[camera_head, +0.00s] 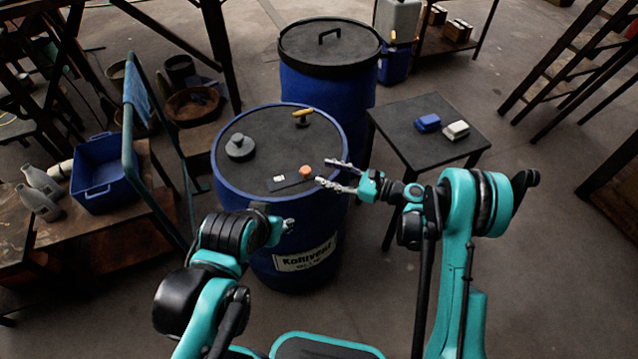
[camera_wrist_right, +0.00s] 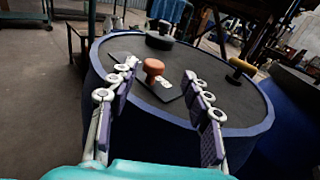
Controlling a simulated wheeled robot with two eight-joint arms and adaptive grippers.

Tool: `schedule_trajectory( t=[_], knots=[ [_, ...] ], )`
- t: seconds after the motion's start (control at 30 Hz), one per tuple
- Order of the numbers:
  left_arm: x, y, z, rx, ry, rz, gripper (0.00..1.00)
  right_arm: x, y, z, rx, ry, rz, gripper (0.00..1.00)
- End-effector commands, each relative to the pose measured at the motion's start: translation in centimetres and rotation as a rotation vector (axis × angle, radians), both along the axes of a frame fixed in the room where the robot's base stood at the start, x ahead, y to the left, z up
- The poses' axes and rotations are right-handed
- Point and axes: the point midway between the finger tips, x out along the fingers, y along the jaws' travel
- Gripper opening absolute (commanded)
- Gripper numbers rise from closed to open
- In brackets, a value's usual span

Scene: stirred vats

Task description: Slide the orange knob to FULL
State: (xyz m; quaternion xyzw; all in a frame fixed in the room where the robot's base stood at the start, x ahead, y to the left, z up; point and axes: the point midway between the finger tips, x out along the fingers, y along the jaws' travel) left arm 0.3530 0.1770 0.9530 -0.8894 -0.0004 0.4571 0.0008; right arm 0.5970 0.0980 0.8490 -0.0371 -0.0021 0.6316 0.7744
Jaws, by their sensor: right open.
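The orange knob (camera_head: 305,171) stands on a dark strip (camera_head: 291,180) with small white marks, on the lid of the front blue vat (camera_head: 258,205). The marks are too small to read. The knob is right of the strip's middle in the head view. My right gripper (camera_head: 322,172) is open just right of the knob, its fingers pointing at it. In the right wrist view the knob (camera_wrist_right: 153,67) shows beyond and between the spread fingers, with no clear contact. My left gripper (camera_head: 288,226) is low at the vat's front side; its jaws are too small to judge.
A dark round knob (camera_head: 240,147) and a yellow handle (camera_head: 302,115) stand on the same lid. A second lidded blue vat (camera_head: 328,85) is behind. A table (camera_head: 398,122) at right bears a blue box and a pale box. A blue crate (camera_head: 100,192) is at left.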

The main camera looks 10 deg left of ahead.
Motion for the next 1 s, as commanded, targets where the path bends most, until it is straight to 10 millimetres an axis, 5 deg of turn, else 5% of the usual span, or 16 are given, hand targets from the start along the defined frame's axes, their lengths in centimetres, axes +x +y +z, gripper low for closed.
schedule_trajectory(
  t=[0.23, 0.63, 1.0],
  knots=[
    [0.0, 0.0, -0.6, 0.0, 0.0, 0.0, 0.39, -0.1, 1.2, -1.2, 0.06, 0.054, 0.014, 0.49],
    [0.0, 0.0, -2.3, 0.0, 0.0, 0.0, 0.39, 1.1, 7.1, -1.2, 0.057, 0.051, 0.013, 0.49],
    [0.0, 0.0, -2.4, 0.0, 0.0, 0.0, 0.39, 1.3, 7.9, -1.0, 0.057, 0.05, 0.011, 0.49]
  ],
)
